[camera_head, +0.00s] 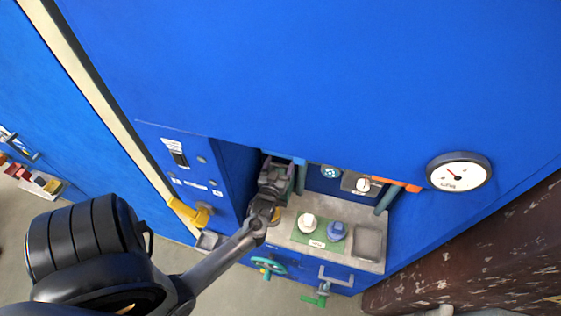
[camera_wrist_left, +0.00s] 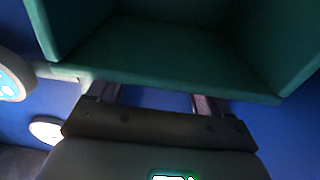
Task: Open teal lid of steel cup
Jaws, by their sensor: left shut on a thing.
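My left gripper (camera_head: 275,180) reaches into the recess of the blue cabinet, above the left part of the grey shelf. In the left wrist view its two fingers (camera_wrist_left: 160,99) run up to a dark teal box-like thing (camera_wrist_left: 165,55) with a raised rim. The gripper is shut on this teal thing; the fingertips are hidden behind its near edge. I cannot tell whether the teal thing is the lid. I cannot make out the steel cup; the arm and gripper cover that part of the recess. My right gripper is not in view.
The grey shelf (camera_head: 292,243) holds a white knob (camera_head: 307,222) and a blue knob (camera_head: 337,231) on a green plate, beside a square grey tray (camera_head: 369,242). A yellow handle (camera_head: 188,212) sticks out at left. A gauge (camera_head: 459,173) is at right.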

